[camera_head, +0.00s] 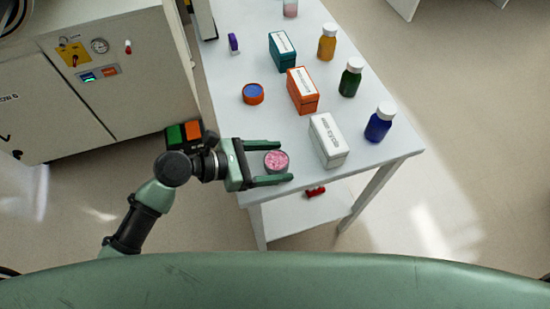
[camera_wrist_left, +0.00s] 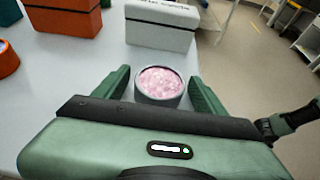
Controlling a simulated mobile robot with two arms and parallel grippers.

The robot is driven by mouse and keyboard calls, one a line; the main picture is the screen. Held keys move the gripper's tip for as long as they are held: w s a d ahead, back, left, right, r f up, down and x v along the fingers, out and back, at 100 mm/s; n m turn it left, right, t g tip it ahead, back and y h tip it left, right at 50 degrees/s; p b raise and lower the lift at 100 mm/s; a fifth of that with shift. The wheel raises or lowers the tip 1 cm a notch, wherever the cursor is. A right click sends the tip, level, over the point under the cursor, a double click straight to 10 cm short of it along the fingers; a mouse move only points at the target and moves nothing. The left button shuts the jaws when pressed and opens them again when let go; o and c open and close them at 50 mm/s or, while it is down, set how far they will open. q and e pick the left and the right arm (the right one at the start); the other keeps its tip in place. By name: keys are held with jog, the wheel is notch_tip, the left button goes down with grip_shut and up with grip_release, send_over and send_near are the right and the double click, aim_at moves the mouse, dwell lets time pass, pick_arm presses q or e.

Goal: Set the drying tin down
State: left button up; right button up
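A small round grey tin with pink granules (camera_head: 276,161) stands upright near the front left edge of the white table (camera_head: 225,103). My left gripper (camera_head: 275,161) reaches in from the left, its two green fingers on either side of the tin. In the left wrist view the tin (camera_wrist_left: 160,86) sits between the open fingers (camera_wrist_left: 160,90), with a gap on both sides. The tin appears to rest on the tabletop; its underside is hidden. My right gripper is not in view.
A white box (camera_head: 327,140) stands just right of the tin. An orange tin with blue contents (camera_head: 253,94), an orange box (camera_head: 302,91), a teal box (camera_head: 282,50) and blue (camera_head: 379,123), green (camera_head: 350,78) and yellow (camera_head: 327,42) bottles stand farther back. A beige cabinet (camera_head: 110,70) is at left.

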pick_arm(q)
jog(key=shift+r, duration=0.1)
jog(key=v, duration=1.2)
jog(key=shift+b, duration=0.4)
